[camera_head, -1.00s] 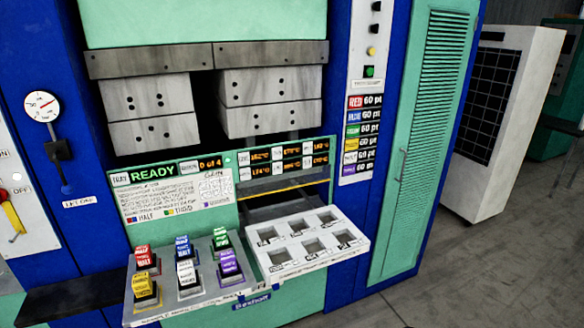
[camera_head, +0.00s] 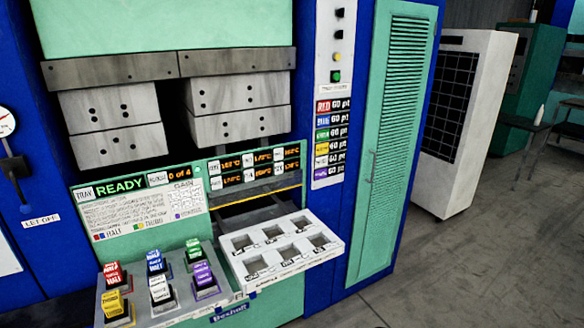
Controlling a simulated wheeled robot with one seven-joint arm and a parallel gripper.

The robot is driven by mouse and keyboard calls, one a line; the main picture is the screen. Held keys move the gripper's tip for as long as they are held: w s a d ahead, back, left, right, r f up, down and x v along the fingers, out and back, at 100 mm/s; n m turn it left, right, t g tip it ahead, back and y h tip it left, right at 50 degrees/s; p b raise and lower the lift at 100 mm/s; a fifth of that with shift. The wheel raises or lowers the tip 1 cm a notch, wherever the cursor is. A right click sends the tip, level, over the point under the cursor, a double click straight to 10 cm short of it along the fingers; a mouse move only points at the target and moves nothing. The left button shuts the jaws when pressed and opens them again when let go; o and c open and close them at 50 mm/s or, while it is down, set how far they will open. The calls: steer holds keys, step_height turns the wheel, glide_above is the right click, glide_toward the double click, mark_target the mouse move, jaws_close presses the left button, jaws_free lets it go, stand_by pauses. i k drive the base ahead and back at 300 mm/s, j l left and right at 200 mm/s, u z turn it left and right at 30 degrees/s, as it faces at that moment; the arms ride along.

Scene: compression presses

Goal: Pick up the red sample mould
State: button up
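The red sample mould (camera_head: 113,275) stands in the back left place of a grey sloped rack (camera_head: 182,310) at the front of the press. A yellow mould (camera_head: 115,305) is in front of it. A blue mould (camera_head: 156,262) is to its right, with a white one (camera_head: 160,290) in front of the blue. A green mould (camera_head: 193,252) and a purple mould (camera_head: 204,278) form the right column. My gripper is not in view.
A white tray (camera_head: 290,273) with several empty square pockets juts out right of the rack. The press (camera_head: 134,176) shows "READY" on its panel. A white cabinet (camera_head: 478,115) stands at the right. Grey floor (camera_head: 450,270) is open at the lower right.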

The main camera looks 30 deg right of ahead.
mark_target(116, 279)
steer(key=i+j+u, duration=0.4)
steer(key=i+j, duration=1.65)
steer(key=i, duration=0.05)
